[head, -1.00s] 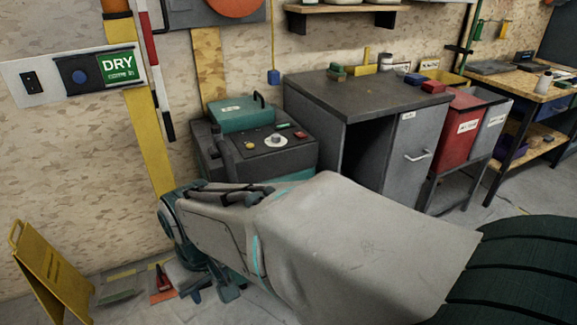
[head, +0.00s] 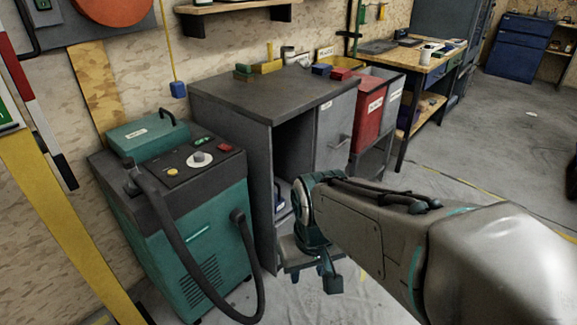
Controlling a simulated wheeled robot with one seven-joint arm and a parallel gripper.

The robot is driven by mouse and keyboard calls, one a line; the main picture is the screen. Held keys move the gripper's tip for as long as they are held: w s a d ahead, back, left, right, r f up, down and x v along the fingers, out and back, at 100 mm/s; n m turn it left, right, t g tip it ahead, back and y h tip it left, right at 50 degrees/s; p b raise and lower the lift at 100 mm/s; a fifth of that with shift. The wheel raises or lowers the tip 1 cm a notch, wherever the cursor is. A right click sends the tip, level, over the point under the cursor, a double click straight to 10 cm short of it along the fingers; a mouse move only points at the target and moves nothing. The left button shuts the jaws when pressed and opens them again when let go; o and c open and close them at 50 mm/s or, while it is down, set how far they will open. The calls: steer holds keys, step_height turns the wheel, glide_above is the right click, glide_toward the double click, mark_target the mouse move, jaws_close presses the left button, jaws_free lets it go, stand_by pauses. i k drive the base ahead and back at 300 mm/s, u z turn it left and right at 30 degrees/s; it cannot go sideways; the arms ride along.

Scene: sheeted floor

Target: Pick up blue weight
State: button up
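A small blue weight (head: 178,90) hangs at the lower end of a yellow cord (head: 168,42) against the wall, above and behind the teal machine. My gripper (head: 318,277) points down in front of the grey cabinet, low over the floor. It is well to the right of the hanging weight and below it, and apart from it. The fingers are small and dark, and I cannot tell whether they are open or shut. I see nothing clearly held in it.
The teal machine (head: 190,250) with a black hose (head: 185,235) stands at left. The grey cabinet (head: 265,95) bears several small blocks, one blue (head: 321,70). A red bin (head: 372,115) and a workbench (head: 425,70) stand beyond. The floor at right is open.

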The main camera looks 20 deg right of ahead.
mark_target(279, 201)
steer(key=z, duration=0.25)
steer(key=i, duration=1.35)
steer(key=z, duration=0.45)
